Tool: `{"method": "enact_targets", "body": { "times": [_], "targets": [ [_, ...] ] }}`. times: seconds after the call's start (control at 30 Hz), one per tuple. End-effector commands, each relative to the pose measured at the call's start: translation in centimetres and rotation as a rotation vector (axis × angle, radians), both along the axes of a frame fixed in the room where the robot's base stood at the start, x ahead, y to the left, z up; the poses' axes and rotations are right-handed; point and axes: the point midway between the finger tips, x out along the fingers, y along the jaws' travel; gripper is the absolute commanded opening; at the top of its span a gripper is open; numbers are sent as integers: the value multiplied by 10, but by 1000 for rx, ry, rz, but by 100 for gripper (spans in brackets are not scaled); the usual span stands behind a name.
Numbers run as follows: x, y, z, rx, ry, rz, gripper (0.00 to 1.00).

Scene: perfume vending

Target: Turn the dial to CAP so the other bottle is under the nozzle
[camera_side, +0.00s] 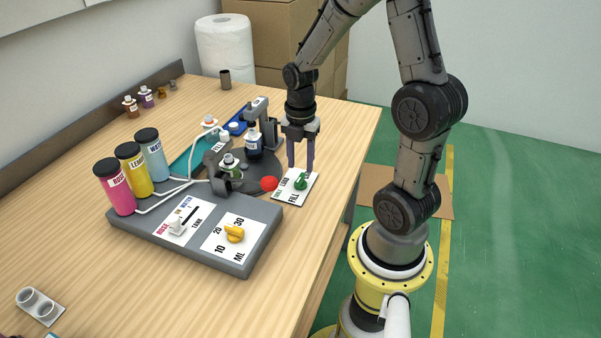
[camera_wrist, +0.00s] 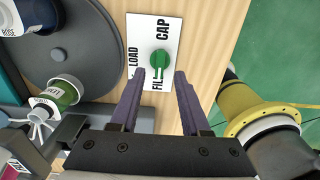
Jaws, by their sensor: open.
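The green dial (camera_side: 301,182) sits on a white plate (camera_side: 287,197) at the table's right edge. In the wrist view the dial (camera_wrist: 160,60) lies on the plate (camera_wrist: 142,30) marked LOAD, FILL and CAP, its grip ridge lying toward FILL. My gripper (camera_side: 301,168) is open and points down above the dial; in the wrist view its fingertips (camera_wrist: 160,74) stand either side of the dial's near end. Whether they touch it I cannot tell. On the dark turntable (camera_side: 262,168) stand a bottle with a green label (camera_side: 230,168) by the nozzle block and a dark blue bottle (camera_side: 254,145) under the capping post.
A red ball-like knob (camera_side: 270,184) is beside the plate. The grey dispenser base (camera_side: 150,230) carries a tank selector (camera_side: 177,227), a yellow dial (camera_side: 234,233) and pink, yellow and blue tanks. A paper roll (camera_side: 224,45) stands behind. The front table area is mostly clear.

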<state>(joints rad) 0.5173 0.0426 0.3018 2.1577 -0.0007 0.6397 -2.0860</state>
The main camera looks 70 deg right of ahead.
Motion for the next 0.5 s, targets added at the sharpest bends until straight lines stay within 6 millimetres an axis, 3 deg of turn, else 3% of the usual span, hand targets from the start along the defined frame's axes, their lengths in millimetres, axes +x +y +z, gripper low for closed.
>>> {"method": "enact_targets", "body": {
  "times": [0.2, 0.5],
  "targets": [
    [-1, 0, -31, 2, 3, 0, 46],
    [0, 0, -42, 0, 0, 0, 46]
  ]
}}
